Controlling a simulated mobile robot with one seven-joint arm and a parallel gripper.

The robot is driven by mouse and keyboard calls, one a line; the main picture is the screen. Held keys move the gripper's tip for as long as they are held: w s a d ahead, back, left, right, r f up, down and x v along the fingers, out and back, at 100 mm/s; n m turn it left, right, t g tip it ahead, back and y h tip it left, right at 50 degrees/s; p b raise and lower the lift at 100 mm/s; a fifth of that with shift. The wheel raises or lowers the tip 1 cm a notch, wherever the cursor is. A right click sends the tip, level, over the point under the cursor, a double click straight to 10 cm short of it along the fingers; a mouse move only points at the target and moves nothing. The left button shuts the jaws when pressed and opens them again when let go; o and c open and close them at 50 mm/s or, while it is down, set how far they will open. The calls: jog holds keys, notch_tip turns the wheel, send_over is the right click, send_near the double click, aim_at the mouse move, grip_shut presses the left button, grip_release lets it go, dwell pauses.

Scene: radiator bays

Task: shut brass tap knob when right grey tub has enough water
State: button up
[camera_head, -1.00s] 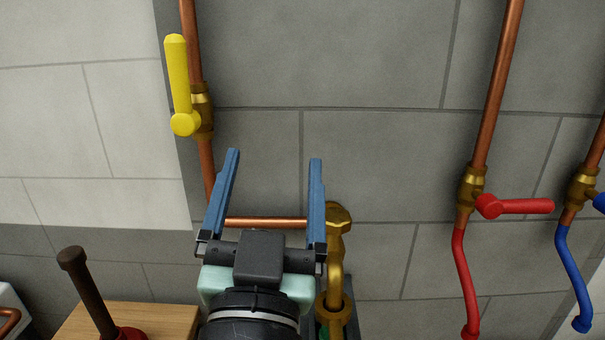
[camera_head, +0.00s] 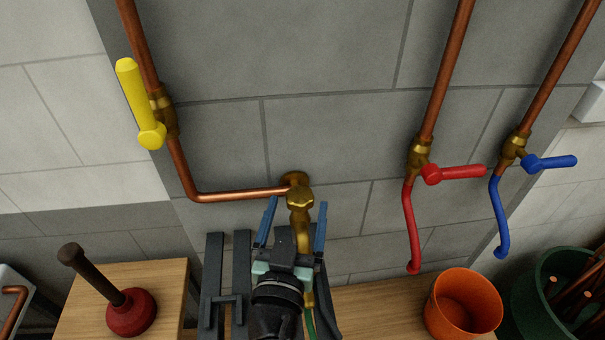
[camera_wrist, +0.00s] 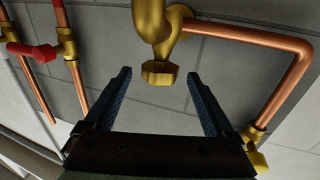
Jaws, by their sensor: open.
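The brass tap (camera_head: 300,222) sticks out from the grey wall at the end of a copper pipe, with its faceted knob (camera_head: 299,198) on top. In the wrist view the knob (camera_wrist: 158,73) appears between my two blue fingers. My gripper (camera_head: 297,203) is open, with one finger on each side of the tap; its fingertips (camera_wrist: 159,76) show clear gaps to the knob in the wrist view. My wrist hides the tap's lower part in the head view. No grey tub and no water can be made out.
A yellow lever valve (camera_head: 138,100) is at left; red (camera_head: 455,173) and blue (camera_head: 550,163) lever valves are at right. Below are a plunger (camera_head: 130,312), dark upright bars (camera_head: 213,285), an orange bucket (camera_head: 463,310) and a green bin (camera_head: 530,307) holding copper pipes.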

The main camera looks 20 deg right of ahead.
aim_at(302, 188)
jog(key=p+x, duration=0.1)
jog(key=x, duration=0.5)
jog(key=shift+w+d+p, duration=0.15)
jog(key=shift+w+p, duration=0.05)
jog(key=shift+p, duration=0.2)
jog(key=shift+c, duration=0.2)
jog(key=c, duration=1.3)
jog(key=shift+f+b, duration=0.1)
jog(key=shift+b, duration=0.25)
